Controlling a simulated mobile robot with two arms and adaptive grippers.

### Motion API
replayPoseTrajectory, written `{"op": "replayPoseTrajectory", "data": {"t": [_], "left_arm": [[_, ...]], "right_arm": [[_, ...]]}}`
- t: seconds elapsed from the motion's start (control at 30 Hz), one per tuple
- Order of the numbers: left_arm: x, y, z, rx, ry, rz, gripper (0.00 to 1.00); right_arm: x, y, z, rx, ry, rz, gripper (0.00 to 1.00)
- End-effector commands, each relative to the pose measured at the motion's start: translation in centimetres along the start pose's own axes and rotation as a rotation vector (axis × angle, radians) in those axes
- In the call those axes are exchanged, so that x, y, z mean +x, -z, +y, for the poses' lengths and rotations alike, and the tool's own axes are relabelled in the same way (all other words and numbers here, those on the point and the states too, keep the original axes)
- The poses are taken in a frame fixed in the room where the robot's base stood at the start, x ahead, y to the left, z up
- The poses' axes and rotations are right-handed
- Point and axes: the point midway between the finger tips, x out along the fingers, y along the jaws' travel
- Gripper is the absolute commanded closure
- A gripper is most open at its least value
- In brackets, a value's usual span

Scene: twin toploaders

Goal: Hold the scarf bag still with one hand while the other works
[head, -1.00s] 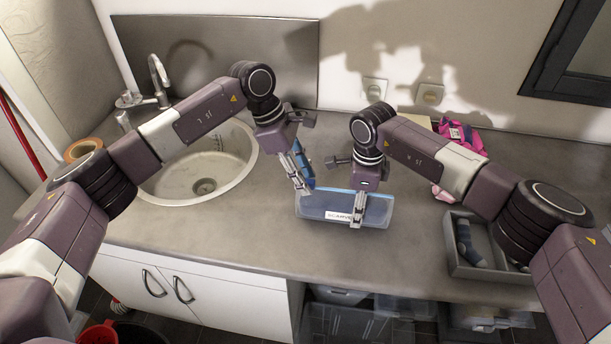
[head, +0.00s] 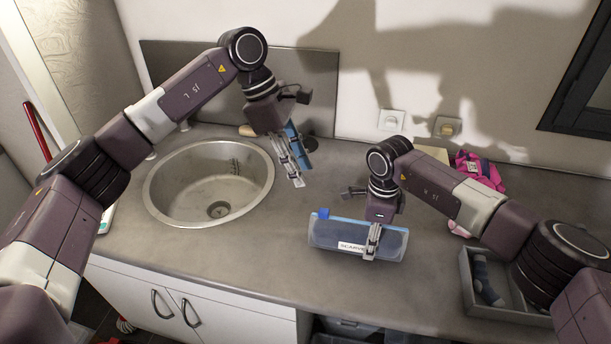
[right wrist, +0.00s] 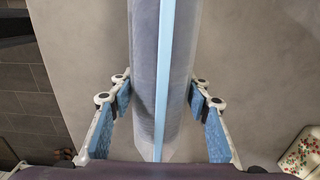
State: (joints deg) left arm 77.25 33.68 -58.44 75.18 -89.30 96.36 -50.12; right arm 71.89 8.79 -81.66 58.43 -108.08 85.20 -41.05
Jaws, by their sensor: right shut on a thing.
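The scarf bag (head: 330,235) is a clear pouch with dark contents, a blue top edge and a white label reading "SCARVE…". My left gripper (head: 297,170) is raised above the counter between sink and bag, apart from the bag. Its fingers look open and empty, with a blue pad showing.
A round sink (head: 190,210) is set into the counter at left. A grey tray (head: 470,285) with a dark sock (head: 484,280) stands at right, near my right arm. Pink cloth (head: 478,168) lies at the back right. The counter front of the bag is clear.

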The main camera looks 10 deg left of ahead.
Motion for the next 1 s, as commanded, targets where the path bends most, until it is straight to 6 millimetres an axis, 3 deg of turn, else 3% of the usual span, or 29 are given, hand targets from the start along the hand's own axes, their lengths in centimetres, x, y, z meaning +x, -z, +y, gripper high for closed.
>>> {"op": "replayPoseTrajectory", "data": {"t": [0.33,0.37,0.5,0.83,1.0], "left_arm": [[-0.1,0.0,0.0,0.0,-0.001,0.0,0.68],[-0.1,0.0,0.0,0.0,-0.001,0.0,0.68],[0.0,0.0,0.0,0.0,-0.001,0.0,0.68],[0.0,0.0,0.0,0.0,-0.001,0.0,0.68],[-0.1,0.0,0.0,0.0,-0.001,0.0,0.68]], "right_arm": [[0.1,0.0,0.1,-0.002,-0.002,0.002,0.95],[0.1,0.0,0.1,-0.002,-0.002,0.002,0.53],[0.1,0.0,0.1,-0.001,-0.002,0.001,0.37],[-0.2,0.0,0.0,-0.001,0.0,0.0,0.36],[-2.2,0.0,-0.1,-0.001,0.002,-0.001,0.36]]}}
